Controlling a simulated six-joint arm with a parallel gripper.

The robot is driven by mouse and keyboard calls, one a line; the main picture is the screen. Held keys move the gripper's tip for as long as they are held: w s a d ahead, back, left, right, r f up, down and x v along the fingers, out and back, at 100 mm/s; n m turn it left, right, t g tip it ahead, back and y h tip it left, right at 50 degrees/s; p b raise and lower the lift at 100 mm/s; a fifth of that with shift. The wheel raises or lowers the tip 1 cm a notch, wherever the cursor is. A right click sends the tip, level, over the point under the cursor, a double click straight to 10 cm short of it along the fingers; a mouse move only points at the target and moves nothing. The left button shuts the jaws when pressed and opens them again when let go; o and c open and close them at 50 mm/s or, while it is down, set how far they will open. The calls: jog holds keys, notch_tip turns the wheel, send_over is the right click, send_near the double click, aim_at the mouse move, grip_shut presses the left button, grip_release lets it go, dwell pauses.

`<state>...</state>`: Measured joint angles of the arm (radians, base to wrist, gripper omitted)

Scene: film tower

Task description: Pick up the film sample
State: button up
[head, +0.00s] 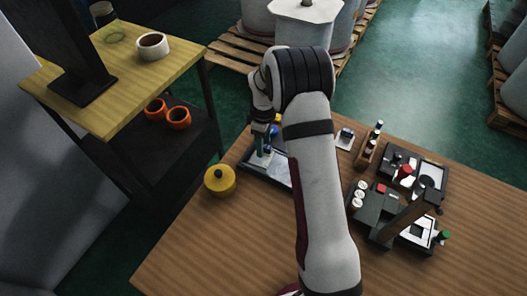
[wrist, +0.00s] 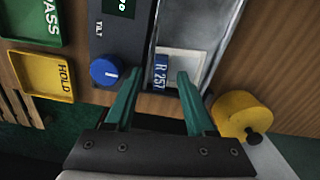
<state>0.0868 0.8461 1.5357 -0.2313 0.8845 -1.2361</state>
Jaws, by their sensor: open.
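The film sample (wrist: 161,66) shows in the wrist view as a small piece with a blue label reading "R 257". It lies at the near end of a grey, metal-rimmed tray (wrist: 204,38). My gripper (wrist: 159,76) is open, with one green finger on each side of the label. No contact between fingers and sample is visible. In the head view my gripper (head: 264,143) points down over the tray (head: 275,180) at the table's left part. My arm hides part of the tray there, and the sample cannot be made out clearly.
A yellow round object (wrist: 238,113) sits close to the right finger. A dark panel with a blue TILT knob (wrist: 105,71) lies left. Green PASS (wrist: 33,20) and yellow HOLD (wrist: 43,76) trays are further left. Black equipment (head: 385,205) stands on the table's right.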

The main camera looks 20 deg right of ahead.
grip_shut()
dwell(0.3)
notch_tip(320, 180, up, 4)
jog(key=shift+w+r, duration=0.1)
jog(key=shift+r, duration=0.1)
jog(key=s+d+r, duration=0.7)
jog(key=d, duration=0.2)
jog(key=s+a+r+m, duration=0.2)
jog(key=a+r+m, duration=0.3)
jog(key=a+r, duration=0.1)
jog(key=s+a+r+m, duration=0.2)
jog(key=a+r+m, duration=0.3)
jog(key=a+r, duration=0.2)
jog(key=shift+s+r, duration=0.25)
jog(key=shift+r, duration=0.5)
